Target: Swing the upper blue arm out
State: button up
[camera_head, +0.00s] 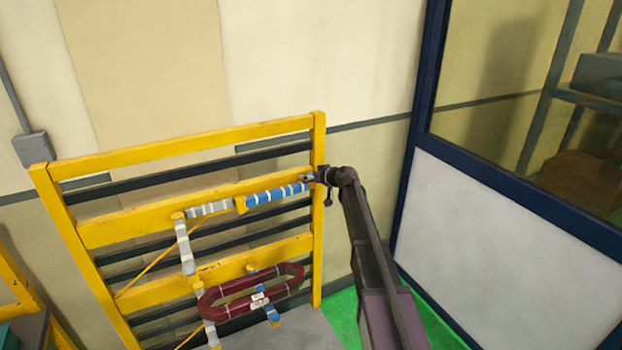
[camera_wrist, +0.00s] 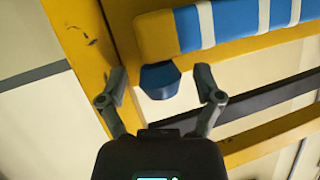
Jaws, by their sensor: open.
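The upper blue arm (camera_head: 277,194), blue with white bands, lies along the upper yellow rail in the head view, its outer end near the frame's right post. My gripper (camera_head: 321,177) is at that outer end. In the wrist view the blue arm (camera_wrist: 240,22) runs to the upper right from a yellow end piece. A dark blue knob (camera_wrist: 160,80) sticks out below that end piece. My open gripper (camera_wrist: 159,73) has one finger on each side of the knob, with gaps visible on both sides. In the head view my gripper hides the arm's tip.
The yellow frame (camera_head: 318,230) carries dark slats and several grey-banded arms (camera_head: 185,248). A dark red coil (camera_head: 250,290) hangs on its lower part. A blue-framed partition (camera_head: 412,140) stands to the right, with green floor (camera_head: 345,305) between. A yellow post (camera_wrist: 85,60) is close to my left finger.

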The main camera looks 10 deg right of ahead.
grip_shut()
